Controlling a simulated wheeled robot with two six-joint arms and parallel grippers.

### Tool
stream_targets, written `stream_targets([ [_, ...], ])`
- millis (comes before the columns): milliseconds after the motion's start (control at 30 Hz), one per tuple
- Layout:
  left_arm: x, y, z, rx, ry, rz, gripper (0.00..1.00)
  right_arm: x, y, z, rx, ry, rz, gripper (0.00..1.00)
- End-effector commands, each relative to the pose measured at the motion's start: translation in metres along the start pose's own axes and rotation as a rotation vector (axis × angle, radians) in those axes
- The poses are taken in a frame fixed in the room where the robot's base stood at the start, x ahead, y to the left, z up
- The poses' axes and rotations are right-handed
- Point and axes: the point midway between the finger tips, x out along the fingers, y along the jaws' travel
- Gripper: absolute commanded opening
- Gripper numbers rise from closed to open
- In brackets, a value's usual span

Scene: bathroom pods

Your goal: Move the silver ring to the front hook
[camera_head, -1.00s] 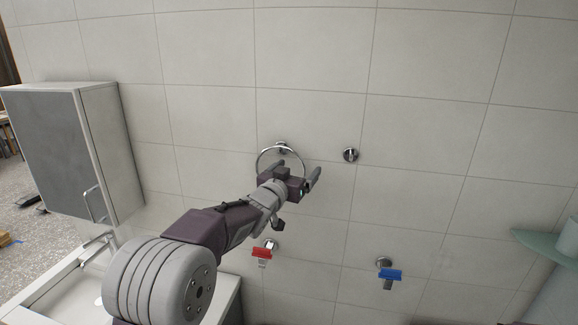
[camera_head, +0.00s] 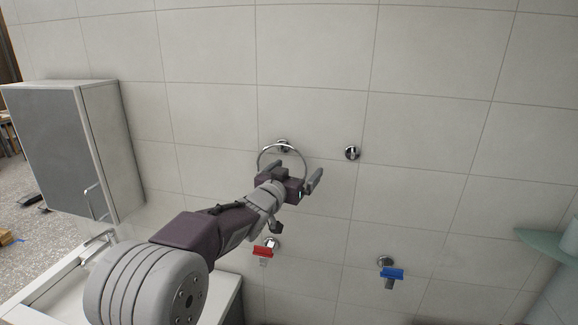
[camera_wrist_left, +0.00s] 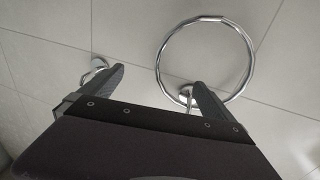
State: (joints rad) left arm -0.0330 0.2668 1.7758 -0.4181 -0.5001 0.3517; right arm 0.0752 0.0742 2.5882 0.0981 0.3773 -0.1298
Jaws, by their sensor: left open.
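The silver ring (camera_head: 262,152) hangs on the wall at the upper left chrome hook (camera_head: 283,144). In the left wrist view the ring (camera_wrist_left: 252,62) shows as a large full loop, with its hook (camera_wrist_left: 186,91) at its lower edge. A second chrome hook (camera_head: 352,153) to the right is empty; it also shows in the left wrist view (camera_wrist_left: 98,64). My left gripper (camera_head: 298,172) is open at the ring, its arm hiding the ring's lower part. In the wrist view one fingertip overlaps the ring by its hook; I cannot tell whether they touch. My right gripper is out of view.
Lower on the wall are a hook with a red piece (camera_head: 263,250) and one with a blue piece (camera_head: 392,273). A grey cabinet (camera_head: 45,145) and a sink (camera_head: 60,300) are at left. A glass shelf (camera_head: 548,243) is at right. The wall above is bare.

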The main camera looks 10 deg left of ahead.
Motion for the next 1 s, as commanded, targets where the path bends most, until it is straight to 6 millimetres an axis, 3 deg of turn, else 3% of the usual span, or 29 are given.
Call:
stream_targets([
  [300, -0.068, -0.003, -0.001, 0.001, -0.003, 0.004, 1.0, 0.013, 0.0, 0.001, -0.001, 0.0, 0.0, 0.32],
  [567, -0.082, -0.001, -0.001, 0.0, -0.007, 0.01, 1.0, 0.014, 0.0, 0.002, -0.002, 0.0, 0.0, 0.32],
  [633, -0.08, 0.012, 0.004, -0.003, -0.016, 0.037, 1.0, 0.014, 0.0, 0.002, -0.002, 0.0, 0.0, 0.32],
  [667, -0.08, 0.018, 0.015, -0.017, -0.038, 0.047, 1.0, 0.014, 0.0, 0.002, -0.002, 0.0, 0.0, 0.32],
  [733, -0.086, 0.021, 0.06, -0.09, -0.145, 0.016, 1.0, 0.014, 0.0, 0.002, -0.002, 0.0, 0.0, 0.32],
  [833, -0.111, 0.012, 0.141, -0.153, -0.379, -0.079, 1.0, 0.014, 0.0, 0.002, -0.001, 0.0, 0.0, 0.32],
  [900, -0.14, 0.005, 0.195, -0.179, -0.554, -0.145, 1.0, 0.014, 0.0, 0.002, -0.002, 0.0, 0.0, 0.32],
  [967, -0.171, -0.002, 0.236, -0.202, -0.707, -0.198, 1.0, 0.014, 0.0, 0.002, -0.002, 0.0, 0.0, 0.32],
  [1000, -0.195, -0.006, 0.26, -0.215, -0.809, -0.227, 1.0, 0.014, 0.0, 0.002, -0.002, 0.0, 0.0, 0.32],
])
